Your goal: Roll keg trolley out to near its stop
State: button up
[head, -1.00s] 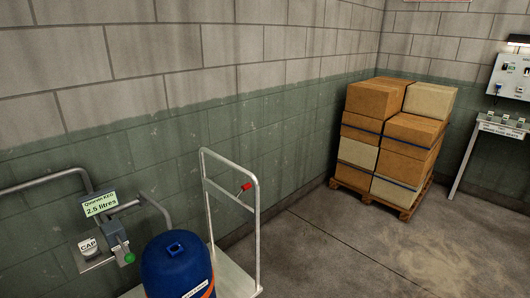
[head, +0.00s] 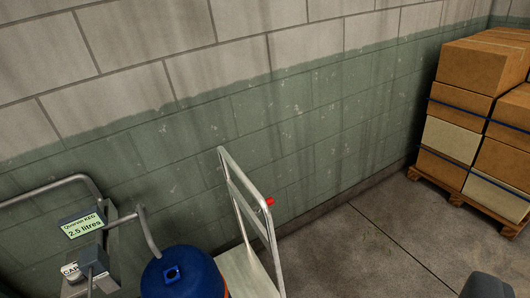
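The keg trolley (head: 241,270) stands by the left part of the wall, with a pale flat deck and an upright metal tube handle (head: 232,176). A red grip (head: 269,201) sits on the handle's right side. A blue keg (head: 184,275) with an orange band stands on the deck, cut off by the bottom edge. The trolley's stop cannot be made out. My gripper's fingers are not in view. A dark grey rounded shape at the bottom right corner may be part of my arm, and nothing touches the trolley handle.
A pipe fixture (head: 105,245) with a "Quorvin KEG 2.5 litres" sign (head: 82,226) and a CAP label (head: 71,270) stands left of the keg. Strapped boxes (head: 474,120) on a wooden pallet (head: 455,198) stand at right. The concrete floor (head: 360,240) between is clear.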

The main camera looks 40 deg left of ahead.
aim_at(183, 271)
jog(key=u, duration=0.45)
jog(key=i, duration=1.2)
jog(key=u, duration=1)
jog(key=i, duration=0.4)
jog(key=u, duration=0.3)
